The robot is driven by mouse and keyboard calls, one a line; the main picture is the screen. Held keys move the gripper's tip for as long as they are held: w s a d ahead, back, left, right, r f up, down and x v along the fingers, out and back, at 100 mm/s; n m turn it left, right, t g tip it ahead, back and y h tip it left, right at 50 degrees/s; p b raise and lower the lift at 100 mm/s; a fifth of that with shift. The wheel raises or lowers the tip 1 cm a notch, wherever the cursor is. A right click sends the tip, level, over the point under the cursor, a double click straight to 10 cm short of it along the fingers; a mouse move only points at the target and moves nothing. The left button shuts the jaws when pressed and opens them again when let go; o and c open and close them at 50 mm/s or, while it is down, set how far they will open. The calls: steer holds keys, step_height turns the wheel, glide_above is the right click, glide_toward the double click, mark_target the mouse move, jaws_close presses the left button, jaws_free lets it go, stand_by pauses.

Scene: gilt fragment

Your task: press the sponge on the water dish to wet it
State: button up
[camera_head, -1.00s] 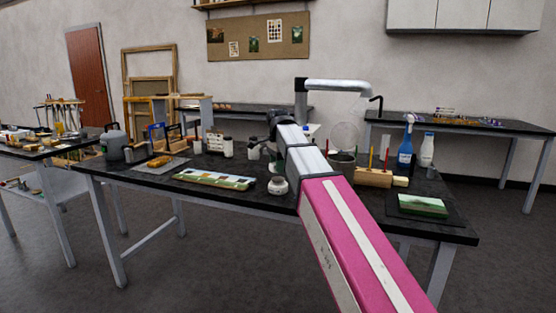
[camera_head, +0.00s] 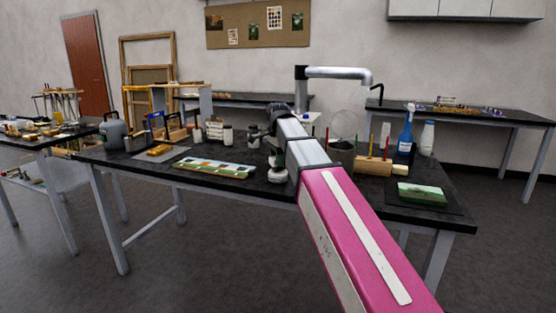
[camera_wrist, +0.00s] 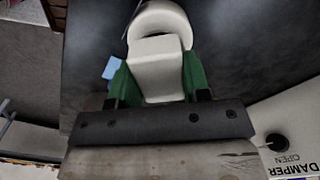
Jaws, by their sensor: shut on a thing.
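My gripper (camera_wrist: 157,82) has green fingers shut on a pale sponge (camera_wrist: 158,62) in the wrist view. The round white water dish (camera_wrist: 160,12) shows just beyond and partly behind the sponge. In the head view, my gripper (camera_head: 277,150) points down at the white dish (camera_head: 278,176) on the black table, behind my pink and white arm. The sponge is hard to make out there. The gripper's end is right over the dish; I cannot tell whether the sponge touches it.
A colour-patched painting strip (camera_head: 213,167) lies left of the dish. A wooden brush block (camera_head: 373,167), a blue spray bottle (camera_head: 405,140) and a green landscape picture (camera_head: 421,193) stand or lie to the right. A metal extraction duct (camera_head: 338,73) arches above the table.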

steer(key=shift+f, duration=0.8)
stand_by(0.9)
stand_by(0.5)
steer(key=shift+r, duration=3.5)
